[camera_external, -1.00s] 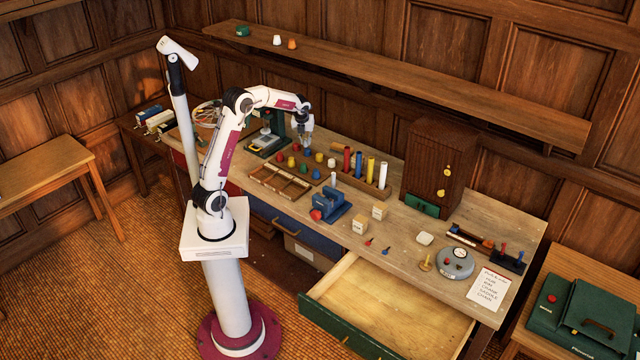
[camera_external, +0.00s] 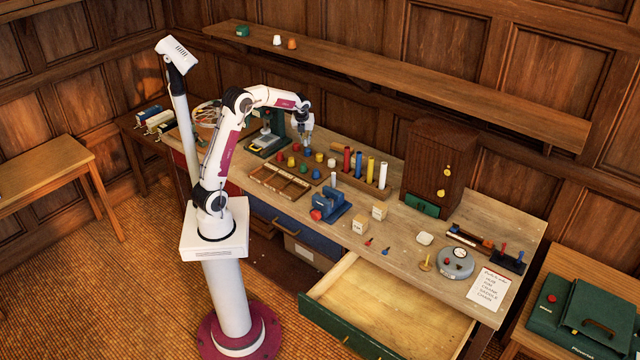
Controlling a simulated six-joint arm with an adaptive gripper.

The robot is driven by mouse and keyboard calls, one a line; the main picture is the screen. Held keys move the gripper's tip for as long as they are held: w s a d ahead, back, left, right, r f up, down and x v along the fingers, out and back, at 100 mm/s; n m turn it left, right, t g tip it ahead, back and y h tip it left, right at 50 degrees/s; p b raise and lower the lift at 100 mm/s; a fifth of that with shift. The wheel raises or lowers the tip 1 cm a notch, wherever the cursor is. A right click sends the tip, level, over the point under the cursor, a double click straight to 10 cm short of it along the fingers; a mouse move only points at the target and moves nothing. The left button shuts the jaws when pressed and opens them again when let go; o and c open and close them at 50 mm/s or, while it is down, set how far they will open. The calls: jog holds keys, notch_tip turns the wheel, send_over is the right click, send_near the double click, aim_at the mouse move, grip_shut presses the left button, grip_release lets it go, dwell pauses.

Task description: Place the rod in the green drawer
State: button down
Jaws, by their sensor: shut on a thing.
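The green-fronted drawer (camera_external: 345,331) is pulled open at the front of the bench, and its pale wooden inside looks empty. My gripper (camera_external: 304,146) hangs pointing down above the back of the bench, just left of the rod rack and behind the coloured knobs. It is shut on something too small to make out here. Upright rods stand in the wooden rack: a red rod (camera_external: 347,160), a blue rod (camera_external: 358,163), a yellow rod (camera_external: 370,168) and a white rod (camera_external: 382,175). My gripper is well left of and behind the open drawer.
A brown cabinet (camera_external: 440,165) stands at the back right. A long shelf (camera_external: 400,78) runs along the wall above.

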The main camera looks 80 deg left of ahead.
notch_tip(320, 180, up, 5)
jog(key=shift+r, duration=0.1)
jog(key=w+d+m+t, duration=0.15)
jog(key=w+d, duration=0.35)
jog(key=d, duration=0.6)
jog(key=w+d+m+h, duration=0.1)
jog(key=w+d+m, duration=0.3)
jog(key=d, duration=0.7)
jog(key=w+d+m+t, duration=0.1)
jog(key=w+d, duration=0.6)
jog(key=d, duration=0.4)
jog(key=m+h, duration=0.3)
jog(key=m, duration=0.4)
send_over(342, 294)
notch_tip(342, 294, down, 21)
jog(key=shift+f+n+t, duration=0.25)
jog(key=shift+f+t, duration=0.1)
jog(key=shift+f, duration=0.35)
jog(key=shift+f, duration=3.1)
